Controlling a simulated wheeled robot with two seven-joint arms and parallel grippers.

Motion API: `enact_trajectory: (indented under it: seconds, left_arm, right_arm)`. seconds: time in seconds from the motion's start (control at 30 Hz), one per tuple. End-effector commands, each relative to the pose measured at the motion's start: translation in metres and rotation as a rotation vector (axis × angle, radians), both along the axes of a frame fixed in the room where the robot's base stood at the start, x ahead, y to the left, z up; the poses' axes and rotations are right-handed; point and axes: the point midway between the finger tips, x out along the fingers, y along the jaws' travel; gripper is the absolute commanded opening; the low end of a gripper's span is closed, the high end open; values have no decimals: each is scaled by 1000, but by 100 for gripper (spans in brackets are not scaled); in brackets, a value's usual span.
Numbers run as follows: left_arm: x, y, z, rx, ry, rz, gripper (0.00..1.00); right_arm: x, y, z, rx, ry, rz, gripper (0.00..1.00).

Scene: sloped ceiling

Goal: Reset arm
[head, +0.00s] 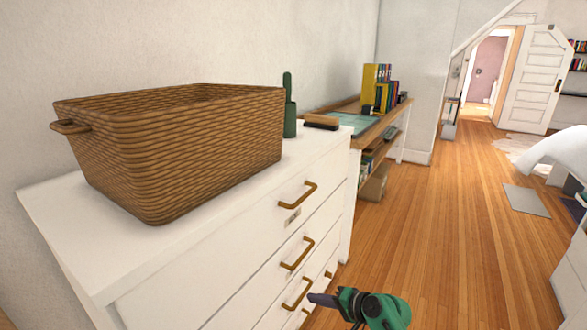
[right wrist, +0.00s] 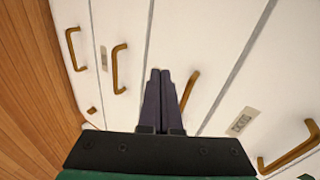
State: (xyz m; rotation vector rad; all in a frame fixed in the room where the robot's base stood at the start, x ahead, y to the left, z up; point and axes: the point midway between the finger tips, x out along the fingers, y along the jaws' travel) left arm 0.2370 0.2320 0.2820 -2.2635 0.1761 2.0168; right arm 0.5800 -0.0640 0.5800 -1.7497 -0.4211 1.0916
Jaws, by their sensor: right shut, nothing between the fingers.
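My right gripper (head: 322,299) is at the bottom of the head view, in front of the white dresser (head: 200,285). Its dark fingers point left toward the drawer fronts, close to the brown handles in the picture. In the right wrist view the two fingers (right wrist: 160,85) are together with nothing between them, and drawer fronts with handles lie beyond. I cannot tell the exact gap to the dresser. My left gripper is not in view.
A woven basket (head: 190,140) stands on the dresser, with a green bottle-like object (head: 289,108) and a brush-like object (head: 321,122) beside it. A desk with books (head: 378,88) stands beyond. Wooden floor (head: 450,220) is open to the right, with a grey mat (head: 526,200).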

Motion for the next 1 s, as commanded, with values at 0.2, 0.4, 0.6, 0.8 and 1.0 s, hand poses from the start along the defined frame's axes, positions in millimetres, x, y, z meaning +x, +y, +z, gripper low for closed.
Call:
enact_trajectory:
  seconds: [0.2,0.4,0.6,0.8,1.0]
  left_arm:
    - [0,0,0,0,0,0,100]
    - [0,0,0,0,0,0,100]
    - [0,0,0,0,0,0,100]
    - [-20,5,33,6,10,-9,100]
    - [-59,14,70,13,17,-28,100]
  right_arm:
    - [-108,-68,-166,-445,91,70,0]
    - [-218,-119,-250,-769,161,257,0]
    - [-315,-156,-291,-988,216,478,0]
    - [-364,-173,-265,-1064,230,582,0]
    - [-403,-182,-228,-1071,229,600,0]
